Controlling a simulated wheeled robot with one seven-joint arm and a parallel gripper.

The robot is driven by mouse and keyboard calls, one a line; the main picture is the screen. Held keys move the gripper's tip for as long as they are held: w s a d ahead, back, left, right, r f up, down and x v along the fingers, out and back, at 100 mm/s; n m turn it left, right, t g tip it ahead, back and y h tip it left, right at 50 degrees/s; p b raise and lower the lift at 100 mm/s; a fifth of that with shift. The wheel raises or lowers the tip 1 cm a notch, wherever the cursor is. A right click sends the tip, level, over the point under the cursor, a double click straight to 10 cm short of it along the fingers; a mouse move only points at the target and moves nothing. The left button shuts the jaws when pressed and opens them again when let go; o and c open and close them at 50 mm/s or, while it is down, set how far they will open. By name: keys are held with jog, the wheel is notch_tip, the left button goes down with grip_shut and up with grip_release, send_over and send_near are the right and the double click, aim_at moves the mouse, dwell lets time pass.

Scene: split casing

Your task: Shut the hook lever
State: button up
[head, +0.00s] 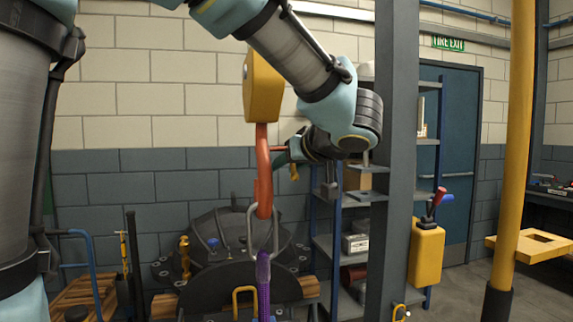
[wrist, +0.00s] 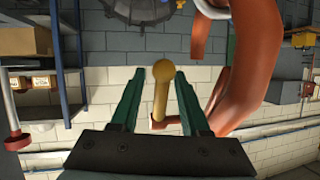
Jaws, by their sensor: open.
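The orange hook (head: 264,175) hangs from a yellow hoist block (head: 262,88) in the head view. The hook lever has a short orange arm off the hook's right side and a yellow handle (head: 294,172) that hangs down. In the wrist view the handle (wrist: 161,95) is tan with a round knob. My gripper (head: 284,157) is beside the hook, to its right. In the wrist view its green fingers (wrist: 157,76) are open, one on each side of the handle, with gaps visible. The hook's curve (wrist: 250,70) is at the right there. The gripper partly hides the lever in the head view.
A steel link (head: 250,228) hangs in the hook with a purple sling (head: 263,285) below it. The dark casing (head: 215,262) stands below. A grey post (head: 391,150) and a blue shelf rack (head: 326,225) stand to the right. A yellow control box (head: 426,252) is on the post.

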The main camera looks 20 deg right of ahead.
jog(key=shift+c, duration=0.2)
grip_shut()
dwell(0.4)
